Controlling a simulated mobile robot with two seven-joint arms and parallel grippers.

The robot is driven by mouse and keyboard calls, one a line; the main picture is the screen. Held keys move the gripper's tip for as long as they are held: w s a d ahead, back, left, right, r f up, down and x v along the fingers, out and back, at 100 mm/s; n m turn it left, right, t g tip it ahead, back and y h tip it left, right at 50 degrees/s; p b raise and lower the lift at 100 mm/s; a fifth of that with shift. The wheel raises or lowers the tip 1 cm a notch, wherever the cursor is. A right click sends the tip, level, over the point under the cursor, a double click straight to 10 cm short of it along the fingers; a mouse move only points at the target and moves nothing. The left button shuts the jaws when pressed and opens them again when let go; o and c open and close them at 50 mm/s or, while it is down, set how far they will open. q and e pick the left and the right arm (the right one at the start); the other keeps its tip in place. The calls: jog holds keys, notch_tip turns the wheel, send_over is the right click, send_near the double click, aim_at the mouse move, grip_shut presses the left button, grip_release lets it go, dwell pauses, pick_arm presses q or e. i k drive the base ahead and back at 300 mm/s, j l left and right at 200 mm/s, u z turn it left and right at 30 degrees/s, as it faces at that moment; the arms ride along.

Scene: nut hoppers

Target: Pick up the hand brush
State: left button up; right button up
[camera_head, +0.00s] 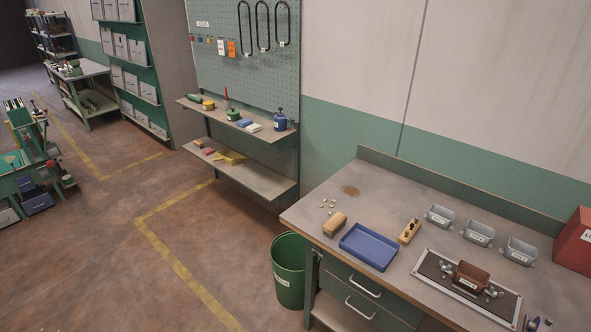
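A short tan, wood-coloured block (335,224) lies on the near left part of the grey workbench top (390,187). It looks like the hand brush, but its bristles cannot be made out at this size. It lies just left of a blue tray (369,246), and its top is uncovered. Neither of my grippers can be made out in the head view, and nothing is holding the block.
Small pale pieces and a brown stain (350,190) lie behind the block. A wooden block with dark knobs (409,231), several grey hoppers (440,215) and a red box (574,241) are farther right. A green bin (288,270) stands left of the bench.

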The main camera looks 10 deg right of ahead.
aim_at(330, 229)
jog(key=i+l, duration=0.4)
jog(key=i, duration=0.15)
jog(key=i+l+z, duration=0.15)
jog(key=i+l, duration=0.25)
jog(key=i, duration=0.15)
jog(key=i+l, duration=0.35)
jog(key=i, duration=0.2)
